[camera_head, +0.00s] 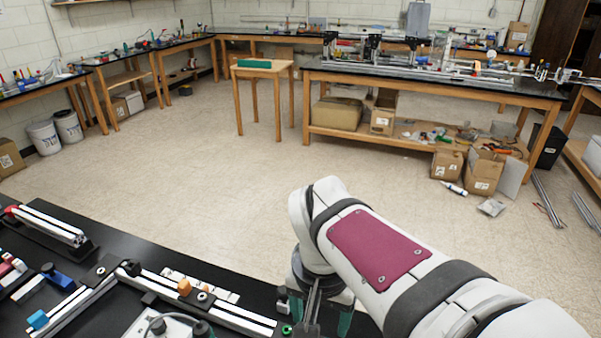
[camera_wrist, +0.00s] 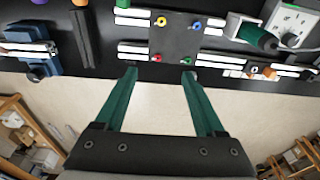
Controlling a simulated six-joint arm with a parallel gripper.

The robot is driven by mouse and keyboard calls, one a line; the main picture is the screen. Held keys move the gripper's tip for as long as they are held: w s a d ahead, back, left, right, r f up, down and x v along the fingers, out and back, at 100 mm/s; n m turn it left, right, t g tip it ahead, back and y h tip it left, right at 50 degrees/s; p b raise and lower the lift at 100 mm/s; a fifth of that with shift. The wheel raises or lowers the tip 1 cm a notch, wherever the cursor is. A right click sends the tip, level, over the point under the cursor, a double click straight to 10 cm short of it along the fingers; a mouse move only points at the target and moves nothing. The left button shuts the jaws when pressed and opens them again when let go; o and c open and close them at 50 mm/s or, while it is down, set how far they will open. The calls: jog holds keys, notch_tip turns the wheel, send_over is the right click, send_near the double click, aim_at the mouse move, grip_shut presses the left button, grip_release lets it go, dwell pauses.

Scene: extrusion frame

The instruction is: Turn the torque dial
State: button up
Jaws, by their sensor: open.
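My gripper (camera_wrist: 159,75) is open and empty in the wrist view. Its two green fingers are apart, with their tips near the bench's edge, below a dark plate with coloured rings. A pale box (camera_wrist: 292,22) with small round details on its face stands at the top right of the wrist view, right of the fingers. A dark green handle-shaped tool (camera_wrist: 258,37) lies beside it. I cannot tell for sure which part is the torque dial. In the head view a pale box (camera_head: 168,328) is cut off by the bottom edge.
The dark plate (camera_wrist: 175,35) carries blue, yellow, red and green rings. White-and-black rails (camera_head: 240,318) lie along the black bench (camera_head: 110,225). A blue vise-like fixture (camera_wrist: 32,50) stands at the left of the wrist view. Beyond the bench is open floor.

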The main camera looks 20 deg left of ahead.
jog(key=a+f+n+t, duration=0.1)
jog(key=a+f+n, duration=0.15)
jog(key=a, duration=1.45)
jog(key=n+t+y, duration=0.2)
jog(key=n, duration=0.2)
send_near(156, 324)
jog(key=shift+m, duration=0.25)
jog(key=x, duration=0.9)
jog(key=shift+w+a, duration=0.1)
grip_shut()
